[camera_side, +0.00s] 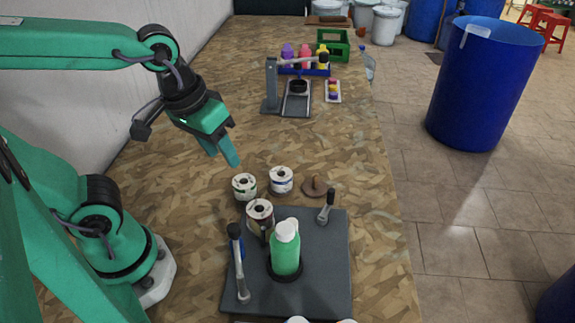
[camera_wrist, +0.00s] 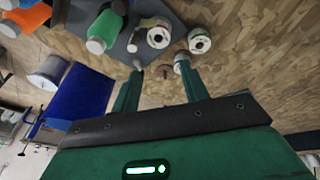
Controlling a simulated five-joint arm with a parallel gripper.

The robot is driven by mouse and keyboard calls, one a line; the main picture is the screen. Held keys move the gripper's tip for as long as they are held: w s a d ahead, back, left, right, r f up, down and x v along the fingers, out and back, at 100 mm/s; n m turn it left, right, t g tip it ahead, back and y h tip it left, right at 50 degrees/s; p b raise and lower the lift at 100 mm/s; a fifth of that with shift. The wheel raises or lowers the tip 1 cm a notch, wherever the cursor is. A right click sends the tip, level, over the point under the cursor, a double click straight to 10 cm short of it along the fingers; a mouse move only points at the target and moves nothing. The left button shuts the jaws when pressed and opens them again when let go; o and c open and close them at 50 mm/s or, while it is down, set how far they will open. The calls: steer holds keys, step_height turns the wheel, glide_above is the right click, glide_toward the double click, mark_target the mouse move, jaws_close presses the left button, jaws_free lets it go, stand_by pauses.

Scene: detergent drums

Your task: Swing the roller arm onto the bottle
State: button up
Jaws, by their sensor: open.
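A green bottle (camera_side: 285,252) with a white cap stands upright in a dark ring on a dark grey plate (camera_side: 320,285). It also shows at the upper left of the wrist view (camera_wrist: 102,30). A grey lever with a black grip (camera_side: 235,231) stands left of the bottle, apart from it; I cannot tell for certain that this is the roller arm. A shorter black-topped lever (camera_side: 328,206) stands at the plate's far right corner. My gripper (camera_side: 226,157) is open and empty, above the table beyond the plate; its fingers show apart in the wrist view (camera_wrist: 160,74).
Two white label spools (camera_side: 244,187) (camera_side: 280,180) and a brown knobbed disc (camera_side: 317,188) lie beyond the plate. A third spool (camera_side: 260,214) is close to the bottle. A grey stand (camera_side: 270,88), coloured bottles and a green crate (camera_side: 333,46) are farther back. The table's middle is clear.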

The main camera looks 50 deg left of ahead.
mark_target(233, 227)
steer(key=d+n+g, duration=0.1)
steer(key=d, duration=0.1)
steer(key=s+d+f+n+g, duration=0.1)
steer(key=d, duration=0.1)
steer(key=s+d+f+n, duration=0.1)
steer(key=d, duration=0.1)
steer(key=shift+s+f+g+y, duration=0.2)
steer(key=shift+f+g+y, duration=0.1)
steer(key=shift+g, duration=0.1)
steer(key=shift+s+d+f+n+g, duration=0.2)
steer(key=shift+s+d+n+g, duration=0.1)
steer(key=shift+s+d+n, duration=0.15)
steer(key=shift+w+f, duration=0.1)
steer(key=shift+f, duration=3.8)
jaws_close()
